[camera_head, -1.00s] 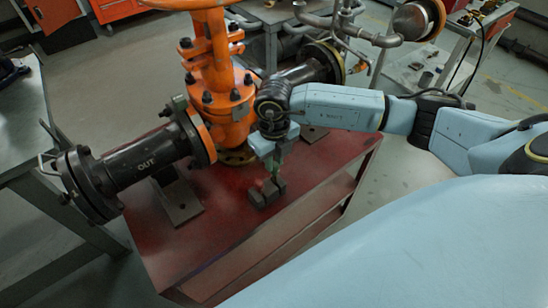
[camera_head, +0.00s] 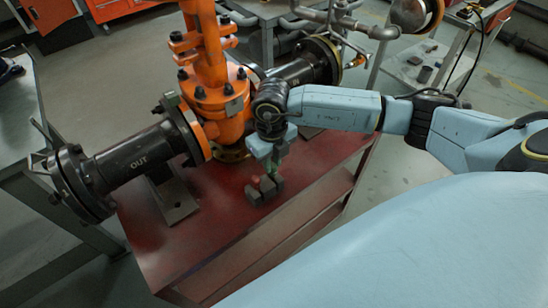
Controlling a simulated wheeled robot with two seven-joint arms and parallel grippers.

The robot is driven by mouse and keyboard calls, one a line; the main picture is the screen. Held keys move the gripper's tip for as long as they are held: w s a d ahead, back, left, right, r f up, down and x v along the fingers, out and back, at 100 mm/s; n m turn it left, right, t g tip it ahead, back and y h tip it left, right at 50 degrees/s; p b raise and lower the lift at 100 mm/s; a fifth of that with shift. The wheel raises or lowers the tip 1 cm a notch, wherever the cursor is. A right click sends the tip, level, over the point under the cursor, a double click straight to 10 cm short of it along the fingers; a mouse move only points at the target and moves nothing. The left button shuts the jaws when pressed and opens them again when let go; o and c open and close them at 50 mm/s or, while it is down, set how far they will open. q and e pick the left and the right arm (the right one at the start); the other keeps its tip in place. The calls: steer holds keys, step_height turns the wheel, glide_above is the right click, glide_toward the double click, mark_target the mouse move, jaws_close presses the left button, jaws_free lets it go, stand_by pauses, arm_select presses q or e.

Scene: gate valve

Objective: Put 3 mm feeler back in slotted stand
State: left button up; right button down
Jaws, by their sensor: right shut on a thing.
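The slotted stand (camera_head: 257,194) is a small dark grey block on the red table top, near its front edge. My left gripper is not in view.
The orange gate valve (camera_head: 215,95) with dark flanged pipes (camera_head: 135,156) stands on the red table (camera_head: 205,232), just left of and behind my right gripper. A grey bench (camera_head: 20,130) is at the left. The front left of the table top is clear.

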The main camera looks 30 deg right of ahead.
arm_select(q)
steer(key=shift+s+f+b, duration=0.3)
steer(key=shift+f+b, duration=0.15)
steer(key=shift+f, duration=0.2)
arm_select(e)
steer(key=shift+d+f, duration=0.1)
steer(key=shift+f, duration=0.95)
steer(key=c, duration=1.2)
jaws_free()
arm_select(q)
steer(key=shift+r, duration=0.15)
arm_select(e)
steer(key=shift+r, duration=0.15)
step_height(320, 180, up, 8)
steer(key=p, duration=0.6)
steer(key=shift+r+p, duration=0.3)
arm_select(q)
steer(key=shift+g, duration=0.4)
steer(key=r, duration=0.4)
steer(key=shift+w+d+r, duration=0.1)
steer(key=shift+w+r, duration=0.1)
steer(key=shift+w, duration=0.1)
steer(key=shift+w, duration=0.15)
